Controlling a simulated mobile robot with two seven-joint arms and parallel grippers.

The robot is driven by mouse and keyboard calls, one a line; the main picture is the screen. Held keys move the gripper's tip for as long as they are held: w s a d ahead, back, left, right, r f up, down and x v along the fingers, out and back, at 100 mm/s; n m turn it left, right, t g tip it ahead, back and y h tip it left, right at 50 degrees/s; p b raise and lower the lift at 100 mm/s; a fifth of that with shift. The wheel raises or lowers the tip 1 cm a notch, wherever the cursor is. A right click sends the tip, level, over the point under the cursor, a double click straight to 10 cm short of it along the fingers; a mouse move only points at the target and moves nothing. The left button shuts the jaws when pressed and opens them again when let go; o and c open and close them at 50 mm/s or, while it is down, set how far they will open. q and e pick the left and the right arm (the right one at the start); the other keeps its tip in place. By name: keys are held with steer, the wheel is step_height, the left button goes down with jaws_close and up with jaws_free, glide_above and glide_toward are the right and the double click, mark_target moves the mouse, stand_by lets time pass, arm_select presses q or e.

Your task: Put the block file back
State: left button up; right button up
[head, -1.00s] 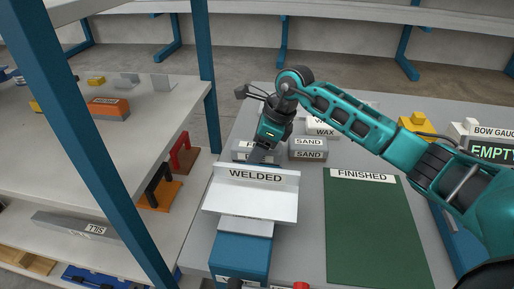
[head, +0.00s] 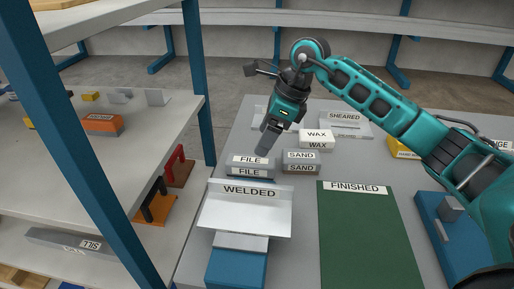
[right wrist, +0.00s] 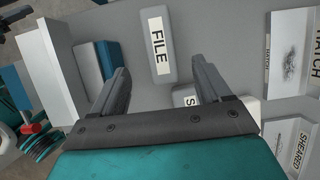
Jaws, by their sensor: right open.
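The file block (head: 236,171) is a grey block with white FILE labels on its top and front. It rests on the grey table just behind the panel marked WELDED. In the right wrist view the block (right wrist: 158,76) lies with its label up, beyond the gap between the fingertips. My right gripper (head: 265,146) points down above and just behind the block, apart from it. Its two fingers (right wrist: 162,78) are spread with nothing between them. My left gripper is not in view.
The WELDED panel (head: 245,215) stands close in front. The SAND block (head: 287,167) is close on the right, with the WAX block (head: 305,145) behind it. A green FINISHED mat (head: 365,240) lies front right. A shelf post (head: 199,80) rises on the left.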

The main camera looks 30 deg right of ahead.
steer(key=shift+v, duration=1.3)
